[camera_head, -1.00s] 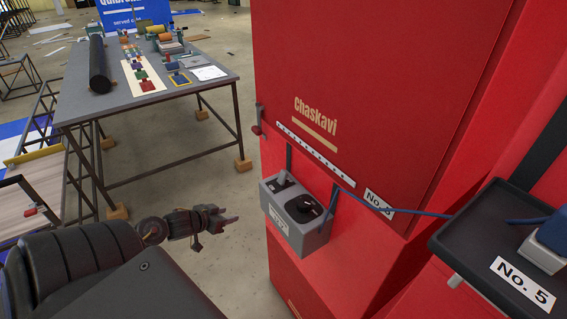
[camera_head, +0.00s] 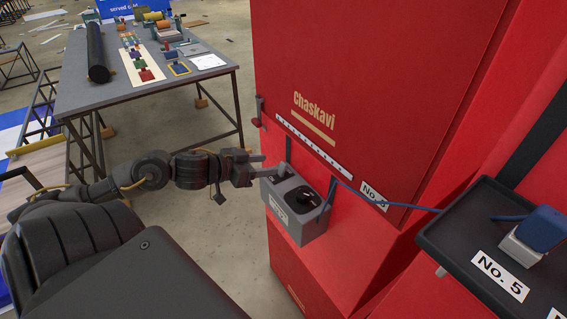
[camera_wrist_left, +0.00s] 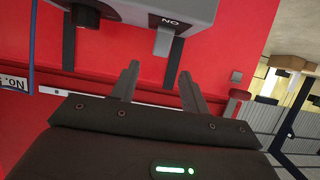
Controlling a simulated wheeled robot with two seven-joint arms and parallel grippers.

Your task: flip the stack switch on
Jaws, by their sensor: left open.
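The grey switch box (camera_head: 312,228) hangs on the front of the red cabinet, with a round black dial (camera_head: 302,200) on its top. In the left wrist view the box (camera_wrist_left: 130,8) is at the top, upside down, with an "ON" label and a light grey switch lever (camera_wrist_left: 163,42) at its edge. My left gripper (camera_head: 258,167) is open, just left of the box's upper left corner. Its two fingers (camera_wrist_left: 160,86) point toward the lever, with a small gap and nothing between them. My right gripper is not in view.
The tall red cabinet (camera_head: 370,90) stands right behind the box. A blue cable runs from the box to a black shelf (camera_head: 465,240) marked "No. 5" at right. A work table (camera_head: 120,100) with parts stands at the back left. A small red-tipped handle (camera_head: 256,122) is on the cabinet edge.

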